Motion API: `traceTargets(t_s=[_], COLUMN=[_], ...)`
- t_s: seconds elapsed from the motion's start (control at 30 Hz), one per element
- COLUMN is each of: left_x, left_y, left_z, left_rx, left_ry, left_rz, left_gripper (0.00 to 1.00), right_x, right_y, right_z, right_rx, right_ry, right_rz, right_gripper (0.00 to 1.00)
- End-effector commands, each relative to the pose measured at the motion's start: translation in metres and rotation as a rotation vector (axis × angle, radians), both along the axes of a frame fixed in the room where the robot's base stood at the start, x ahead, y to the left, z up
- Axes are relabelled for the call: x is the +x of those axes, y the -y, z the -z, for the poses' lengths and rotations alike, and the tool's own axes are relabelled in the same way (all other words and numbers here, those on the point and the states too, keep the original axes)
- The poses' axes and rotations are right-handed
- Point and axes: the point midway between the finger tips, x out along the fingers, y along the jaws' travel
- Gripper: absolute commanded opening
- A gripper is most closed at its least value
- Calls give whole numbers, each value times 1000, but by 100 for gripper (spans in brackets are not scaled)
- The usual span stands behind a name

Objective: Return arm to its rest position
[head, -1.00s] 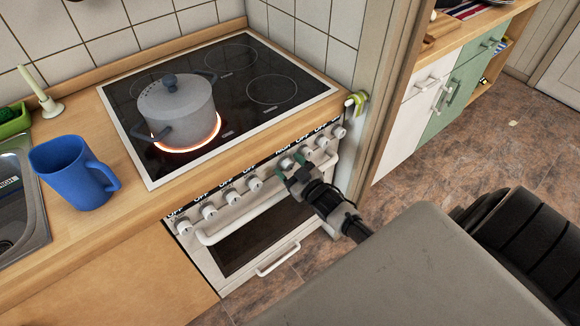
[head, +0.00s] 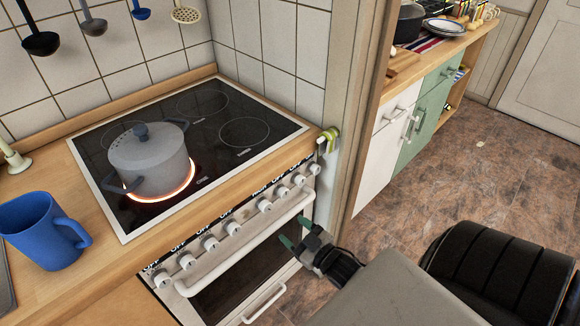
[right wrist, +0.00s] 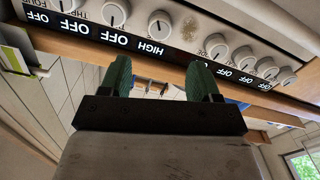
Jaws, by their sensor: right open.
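My right gripper (head: 298,234) is in front of the oven, off to the right of its handle in the head view. Its two green fingers are apart with nothing between them. In the right wrist view, the open gripper (right wrist: 158,74) shows with the row of knobs (right wrist: 162,24) beyond the fingers. A gap appears to lie between fingers and knobs. My left gripper is not in view.
A grey lidded pot (head: 150,160) stands on a glowing burner of the black cooktop (head: 205,130). A blue mug (head: 42,232) is on the counter at left. A wooden door frame (head: 355,110) rises right of the stove. Brown floor (head: 480,180) lies open beyond.

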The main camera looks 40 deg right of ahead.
Motion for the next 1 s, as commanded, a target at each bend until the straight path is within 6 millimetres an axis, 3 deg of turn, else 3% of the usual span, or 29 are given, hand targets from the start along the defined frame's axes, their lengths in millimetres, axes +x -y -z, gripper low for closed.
traceTargets(t_s=[0.47,0.57,0.67,0.77,0.87,1.0], left_x=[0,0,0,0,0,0], left_y=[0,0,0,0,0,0], left_z=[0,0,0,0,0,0], left_rx=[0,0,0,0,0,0], left_ry=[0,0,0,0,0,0], left_rz=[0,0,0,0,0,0], left_gripper=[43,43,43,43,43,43], right_x=[0,-3,-16,-42,-81,-153], right_y=[0,0,-3,-10,-22,-45], right_z=[1,18,61,125,191,269], right_rx=[0,4,15,25,33,31], right_ry=[-4,-48,-168,-355,-567,-862], right_rz=[1,11,37,68,92,108], right_gripper=[63,63,63,63,63,63])
